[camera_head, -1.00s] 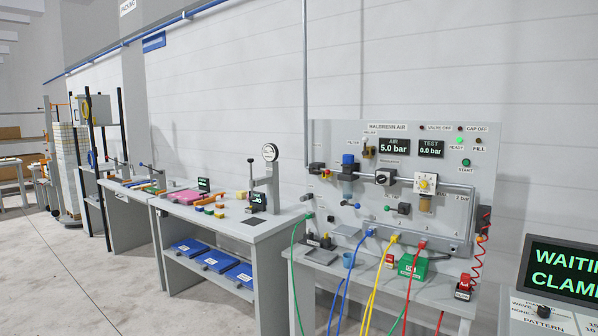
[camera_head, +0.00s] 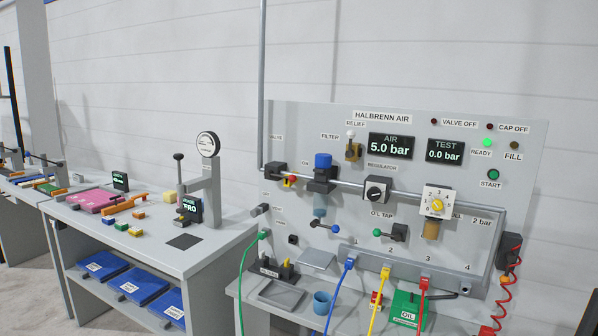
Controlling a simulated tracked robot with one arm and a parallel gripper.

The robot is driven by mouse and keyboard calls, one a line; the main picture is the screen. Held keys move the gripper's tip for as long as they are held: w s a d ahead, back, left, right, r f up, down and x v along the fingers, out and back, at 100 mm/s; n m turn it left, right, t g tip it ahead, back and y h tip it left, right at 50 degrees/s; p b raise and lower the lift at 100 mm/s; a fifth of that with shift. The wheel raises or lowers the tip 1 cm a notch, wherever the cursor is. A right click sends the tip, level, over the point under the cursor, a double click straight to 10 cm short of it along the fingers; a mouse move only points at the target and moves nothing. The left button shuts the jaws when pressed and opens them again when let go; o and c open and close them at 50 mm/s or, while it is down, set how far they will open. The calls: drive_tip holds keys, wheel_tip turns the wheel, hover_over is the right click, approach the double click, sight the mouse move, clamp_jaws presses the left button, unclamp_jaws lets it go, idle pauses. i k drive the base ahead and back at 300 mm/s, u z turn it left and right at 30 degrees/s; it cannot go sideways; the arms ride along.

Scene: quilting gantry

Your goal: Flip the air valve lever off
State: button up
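The air panel (camera_head: 400,130) headed HALBRENN AIR stands against the wall. A dark valve body (camera_head: 277,169) sits at the left end of its grey pipe, under a small partly readable label. The AIR display (camera_head: 390,146) reads 5.0 bar and the TEST display (camera_head: 444,152) reads 0.0 bar. The READY light (camera_head: 487,143) glows green; the VALVE OFF light (camera_head: 435,121) looks dark red. My gripper is not in view.
A workbench (camera_head: 190,255) with a gauge stand (camera_head: 209,165) is at left.

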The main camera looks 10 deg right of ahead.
sight(293, 178)
drive_tip(key=z, duration=0.15)
drive_tip(key=i, duration=0.7)
drive_tip(key=z, duration=0.4)
drive_tip(key=i, duration=1.7)
drive_tip(key=u, duration=0.55)
